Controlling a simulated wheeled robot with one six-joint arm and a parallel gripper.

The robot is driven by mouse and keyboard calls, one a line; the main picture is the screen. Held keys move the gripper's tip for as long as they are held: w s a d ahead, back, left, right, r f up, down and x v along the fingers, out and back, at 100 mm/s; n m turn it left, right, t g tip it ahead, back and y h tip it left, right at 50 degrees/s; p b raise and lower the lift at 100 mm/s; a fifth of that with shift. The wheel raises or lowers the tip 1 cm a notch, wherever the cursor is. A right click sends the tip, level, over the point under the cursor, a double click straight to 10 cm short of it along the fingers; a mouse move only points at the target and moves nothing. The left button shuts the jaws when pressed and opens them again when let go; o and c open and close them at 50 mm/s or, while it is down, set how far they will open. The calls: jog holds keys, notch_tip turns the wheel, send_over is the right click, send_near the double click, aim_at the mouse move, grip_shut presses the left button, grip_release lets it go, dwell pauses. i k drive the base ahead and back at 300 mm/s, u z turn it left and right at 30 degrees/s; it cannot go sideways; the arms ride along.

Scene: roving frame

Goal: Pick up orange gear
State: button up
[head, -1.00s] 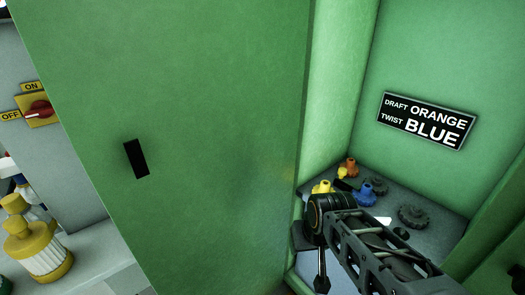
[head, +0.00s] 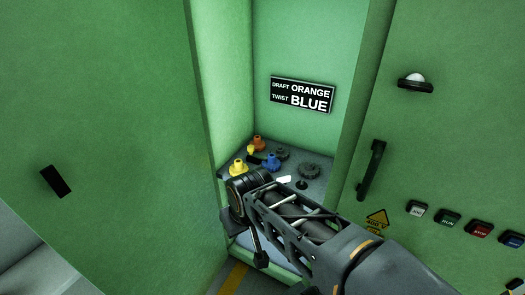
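The orange gear (head: 258,143) is a small orange piece with a raised knob. It stands at the back left of the grey shelf (head: 318,187) inside the green cabinet, near the left inner wall. A yellow piece (head: 238,167) stands in front of it and a blue piece (head: 270,161) to its front right. My gripper (head: 246,238) is at the end of my arm, in front of the shelf and apart from the orange gear. Its fingers are dark and partly hidden by my wrist, so I cannot tell whether they are open.
Dark gears (head: 309,171) lie on the shelf's right side. A sign (head: 302,95) on the back wall reads DRAFT ORANGE, TWIST BLUE. A green door (head: 100,120) fills the left. At right is a panel with a handle (head: 372,170), a lamp (head: 415,82) and several buttons (head: 448,219).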

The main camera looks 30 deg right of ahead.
aim_at(260, 145)
jog(key=k, duration=0.15)
jog(key=u, duration=1.6)
jog(key=i, duration=0.8)
jog(key=z, duration=2.75)
jog(key=i, duration=0.5)
jog(key=z, duration=0.1)
